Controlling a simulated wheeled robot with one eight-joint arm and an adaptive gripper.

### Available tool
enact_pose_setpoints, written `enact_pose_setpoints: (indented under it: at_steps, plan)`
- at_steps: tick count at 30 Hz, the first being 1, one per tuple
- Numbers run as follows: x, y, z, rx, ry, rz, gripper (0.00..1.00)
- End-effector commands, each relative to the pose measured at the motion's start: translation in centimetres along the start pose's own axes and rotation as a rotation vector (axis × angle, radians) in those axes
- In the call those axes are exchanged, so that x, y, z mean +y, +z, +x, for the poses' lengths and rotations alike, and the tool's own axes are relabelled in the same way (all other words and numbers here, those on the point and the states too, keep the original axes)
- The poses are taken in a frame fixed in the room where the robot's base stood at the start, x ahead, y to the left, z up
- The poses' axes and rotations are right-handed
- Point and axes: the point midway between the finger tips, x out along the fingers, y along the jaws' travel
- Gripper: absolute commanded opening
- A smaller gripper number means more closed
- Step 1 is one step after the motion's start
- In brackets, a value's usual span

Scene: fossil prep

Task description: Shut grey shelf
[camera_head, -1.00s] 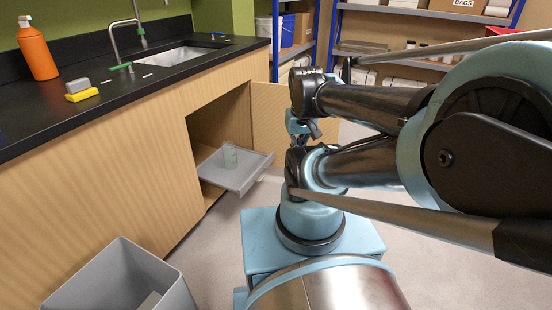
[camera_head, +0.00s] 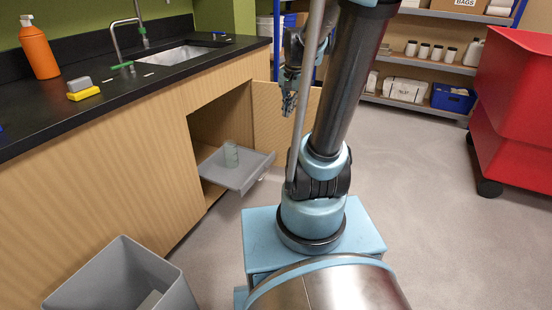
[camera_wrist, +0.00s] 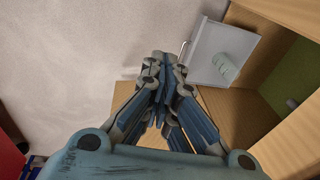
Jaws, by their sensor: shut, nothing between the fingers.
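The grey shelf (camera_head: 238,180) is a shallow pull-out tray that sticks out of the open cabinet under the counter. A clear glass or jar (camera_head: 231,154) stands on it. The shelf also shows in the wrist view (camera_wrist: 208,45), with a handle on its front edge and the glass (camera_wrist: 224,68) on it. My gripper (camera_head: 288,108) hangs in front of the open cabinet door, above and to the right of the shelf. In the wrist view my gripper (camera_wrist: 160,60) has its fingers together and empty, apart from the shelf's front edge.
The open wooden cabinet door (camera_head: 268,125) stands right of the shelf. A grey bin (camera_head: 95,285) is on the floor at front left. A red cart (camera_head: 515,110) stands at right. The floor between is clear. The black counter (camera_head: 110,105) lies above the cabinet.

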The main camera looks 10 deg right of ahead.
Motion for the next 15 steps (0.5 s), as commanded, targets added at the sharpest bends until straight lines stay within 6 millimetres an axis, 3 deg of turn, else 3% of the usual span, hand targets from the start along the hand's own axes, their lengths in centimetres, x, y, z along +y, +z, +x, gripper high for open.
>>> enact_pose_setpoints:
  at_steps: [8, 15]
  plan:
    - [-3.6, -6.3, 2.3, -0.018, -0.010, 0.225, 0.00]
    - [-6.3, -11.4, 5.6, -0.034, -0.017, 0.416, 0.00]
